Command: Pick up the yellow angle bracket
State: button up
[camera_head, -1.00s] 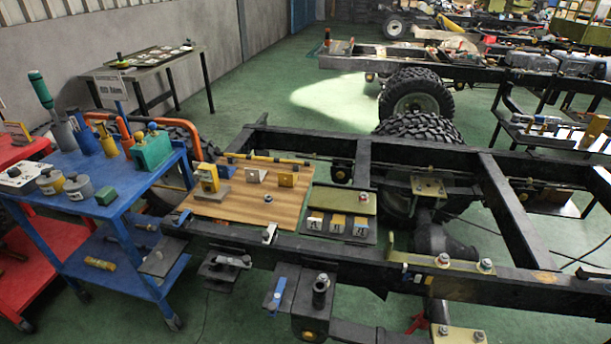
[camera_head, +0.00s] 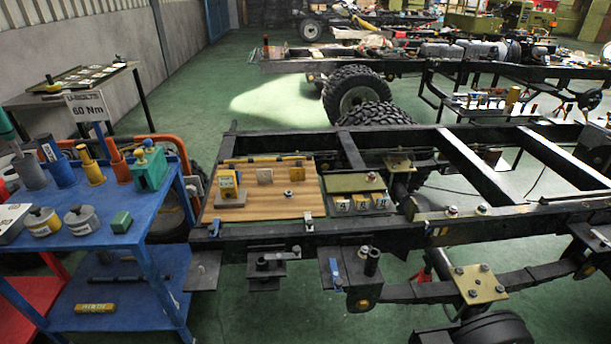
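The yellow angle bracket (camera_head: 297,174) stands upright at the far right part of a wooden board (camera_head: 262,205). The board lies on the black chassis frame, near its left end. A paler, greyish-tan angle bracket (camera_head: 264,175) stands just left of it, apart from it. A small nut or bolt (camera_head: 288,194) sits on the board in front of the yellow bracket. My gripper is not in view.
A yellow device (camera_head: 228,184) stands at the board's left. A blue cart (camera_head: 140,240) with cans and tools is on the left. Numbered blocks (camera_head: 361,203) lie right of the board. Black frame rails (camera_head: 450,225) and bolted plates fill the right. Green floor shows in front.

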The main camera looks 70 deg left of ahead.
aim_at(296, 174)
jog(key=k, duration=1.45)
jog(key=u, duration=1.35)
jog(key=i, duration=2)
